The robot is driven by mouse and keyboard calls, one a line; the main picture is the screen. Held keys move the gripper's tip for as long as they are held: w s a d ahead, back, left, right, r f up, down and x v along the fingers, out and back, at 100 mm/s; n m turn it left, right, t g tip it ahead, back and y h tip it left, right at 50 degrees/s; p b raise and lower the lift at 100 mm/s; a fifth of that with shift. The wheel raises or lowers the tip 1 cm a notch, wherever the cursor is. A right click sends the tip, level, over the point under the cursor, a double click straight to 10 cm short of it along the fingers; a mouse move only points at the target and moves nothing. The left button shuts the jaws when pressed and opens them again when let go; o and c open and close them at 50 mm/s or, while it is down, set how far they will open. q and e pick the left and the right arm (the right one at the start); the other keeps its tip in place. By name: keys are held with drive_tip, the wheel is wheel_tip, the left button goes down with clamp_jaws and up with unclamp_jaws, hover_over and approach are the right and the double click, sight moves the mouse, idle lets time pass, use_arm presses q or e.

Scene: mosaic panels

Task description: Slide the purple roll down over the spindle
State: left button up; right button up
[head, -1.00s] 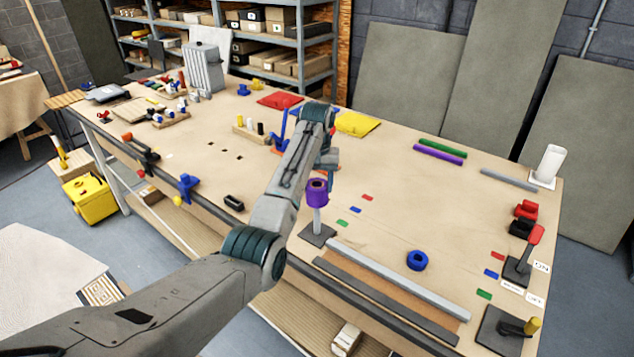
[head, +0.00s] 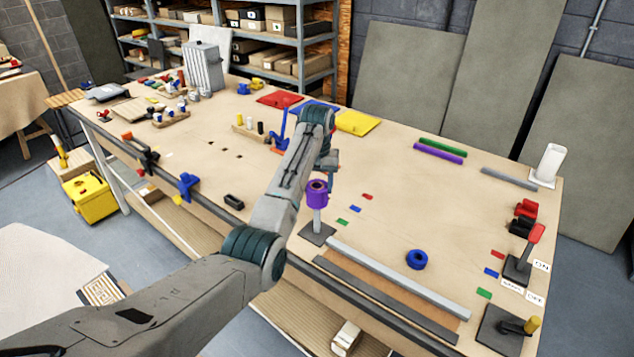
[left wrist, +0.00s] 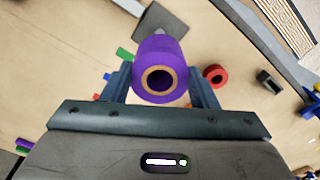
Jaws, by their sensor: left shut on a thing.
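The purple roll (head: 317,194) is at the top of the grey spindle (head: 318,222), which stands upright on a square dark base (head: 317,235) near the table's front edge. Whether the spindle's tip is inside the roll's core is hidden. In the left wrist view, the roll (left wrist: 160,58) sits between both fingers of my left gripper (left wrist: 162,85), its tan core ring facing the camera. The spindle's grey base shows beyond it (left wrist: 172,20). My left gripper in the head view (head: 326,184) is shut on the roll, partly hidden behind it. My right gripper is out of view.
A blue roll (head: 417,260) lies on the table to the right. A long grey bar (head: 400,278) runs along the front edge. A red ring-shaped piece (left wrist: 215,75) shows near the spindle in the left wrist view. Table space right of the spindle is mostly clear.

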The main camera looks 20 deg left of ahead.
sight(317, 203)
use_arm(q)
drive_tip(key=shift+f, duration=0.6)
drive_tip(key=shift+f+b, duration=0.35)
drive_tip(key=shift+f, duration=1.2)
drive_tip(key=shift+f+b, duration=0.35)
drive_tip(key=shift+f, duration=1)
drive_tip(key=shift+f+b, duration=0.35)
drive_tip(key=shift+f, duration=0.7)
drive_tip(key=shift+f+b, duration=0.6)
drive_tip(key=shift+f, duration=0.85)
drive_tip(key=o, duration=1.1)
drive_tip(key=shift+r, duration=0.15)
